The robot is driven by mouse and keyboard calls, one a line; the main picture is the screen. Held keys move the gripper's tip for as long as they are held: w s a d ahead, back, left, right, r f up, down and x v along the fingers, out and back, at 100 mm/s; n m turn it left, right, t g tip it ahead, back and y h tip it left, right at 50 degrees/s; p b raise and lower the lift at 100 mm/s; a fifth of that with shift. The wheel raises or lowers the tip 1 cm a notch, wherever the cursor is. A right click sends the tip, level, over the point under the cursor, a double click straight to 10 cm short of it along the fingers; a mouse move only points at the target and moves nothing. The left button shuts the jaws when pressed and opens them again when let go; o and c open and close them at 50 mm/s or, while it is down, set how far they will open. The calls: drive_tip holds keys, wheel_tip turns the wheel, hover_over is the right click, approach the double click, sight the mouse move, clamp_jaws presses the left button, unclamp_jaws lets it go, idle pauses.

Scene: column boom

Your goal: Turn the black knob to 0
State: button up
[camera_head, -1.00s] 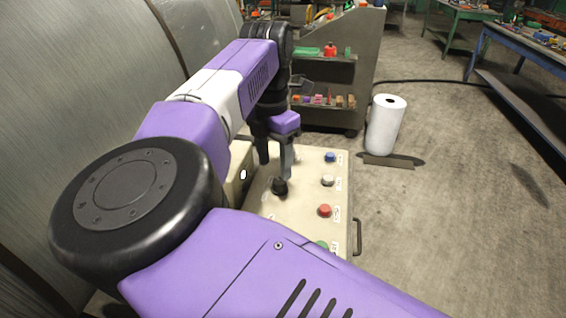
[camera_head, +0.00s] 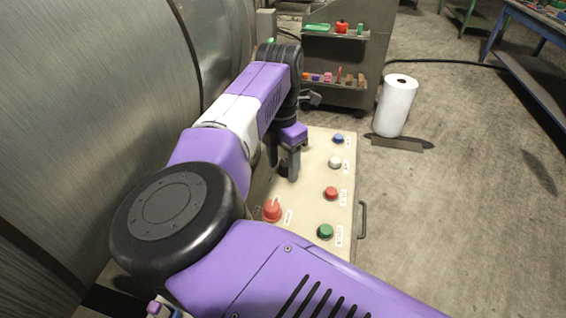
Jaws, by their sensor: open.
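The control panel (camera_head: 311,213) is a cream box top with several buttons and labels. My gripper (camera_head: 283,172) is open and points down over the panel's left part, its fingers close to the panel face. The black knob (camera_head: 283,169) is mostly hidden by the fingers; only a dark patch shows between them. I cannot tell whether the fingers touch it. Its pointer and its scale marks, including any 0, cannot be read.
A red knob (camera_head: 272,210) stands nearer on the panel. Blue (camera_head: 338,138), white (camera_head: 335,162), red (camera_head: 331,193) and green (camera_head: 325,231) buttons line its right side. A handle (camera_head: 362,219) sticks out at right. A white roll (camera_head: 396,107) stands beyond on open floor.

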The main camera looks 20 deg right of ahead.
drive_tip(key=shift+d, duration=0.1)
clamp_jaws()
drive_tip(key=shift+d, duration=0.1)
drive_tip(key=shift+d+r, duration=0.1)
drive_tip(key=shift+d, duration=0.1)
idle(1.0)
drive_tip(key=shift+c, duration=0.6)
unclamp_jaws()
drive_tip(key=shift+a, duration=0.1)
drive_tip(key=shift+o, duration=0.6)
drive_tip(key=shift+a, duration=0.15)
